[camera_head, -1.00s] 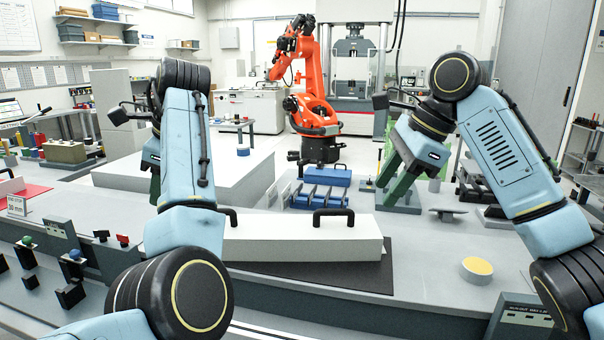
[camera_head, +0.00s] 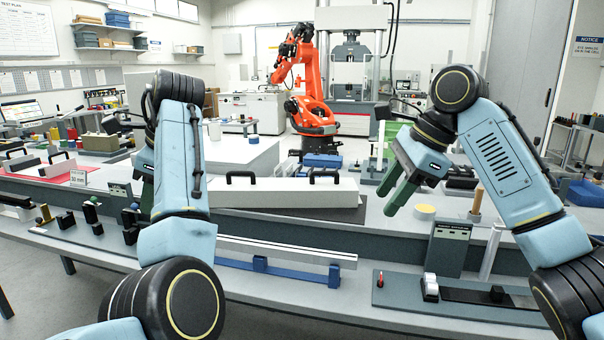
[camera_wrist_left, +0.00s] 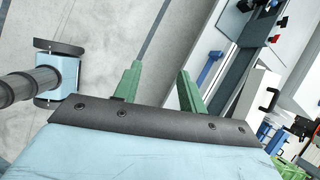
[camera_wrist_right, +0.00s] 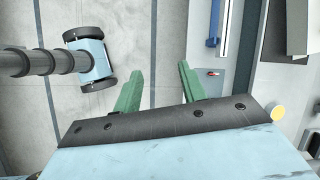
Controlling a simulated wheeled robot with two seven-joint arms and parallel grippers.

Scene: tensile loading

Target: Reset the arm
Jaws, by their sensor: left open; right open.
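My left arm rises at the left of the head view, and its green gripper (camera_head: 145,190) is mostly hidden behind the arm link. In the left wrist view its two green fingers (camera_wrist_left: 155,88) stand apart with nothing between them, over bare floor. My right gripper (camera_head: 392,180) hangs from the right arm in the head view, with green fingers pointing down and left. In the right wrist view its fingers (camera_wrist_right: 160,88) are spread and empty, also over the floor. Neither gripper touches any object.
A long white box (camera_head: 285,195) with black handles lies on the grey bench behind my arms. A rail with blue supports (camera_head: 260,263) and a dark panel (camera_head: 455,297) lie on the nearer ledge. An orange robot arm (camera_head: 310,105) stands behind. Floor below the grippers is clear.

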